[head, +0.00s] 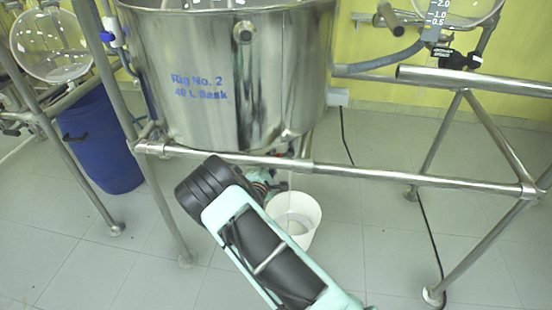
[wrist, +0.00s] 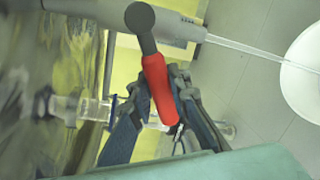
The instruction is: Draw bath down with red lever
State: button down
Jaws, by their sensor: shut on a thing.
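The steel bath (head: 225,75), marked Rig No. 2, stands in its pipe frame in the head view. In the wrist view its grey drain valve (wrist: 175,25) carries the red lever (wrist: 161,88). My gripper (wrist: 158,92) is closed around the lever, one finger on each side. A thin clear stream (wrist: 260,53) runs from the valve's outlet toward a white bucket (wrist: 305,75). In the head view the stream falls into the white bucket (head: 309,215) on the floor below the bath. There my arm hides most of the lever and gripper.
A steel frame rail (head: 400,178) runs across above my arm, with a leg (head: 170,205) at left. A blue barrel (head: 100,145) stands at left. A black cable (head: 425,225) trails over the floor at right. Open tiled floor (head: 390,250) lies right of the bucket.

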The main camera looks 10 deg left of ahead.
jog(key=shift+a+r+m+y+p, duration=0.35)
jog(key=shift+r+m, duration=0.45)
jog(key=shift+m, duration=0.3)
jog(key=shift+a, duration=0.1)
jog(key=c, duration=1.8)
grip_release()
jog(key=s+a+r, duration=0.1)
jog(key=s, duration=1)
jog(key=shift+s+r, duration=0.4)
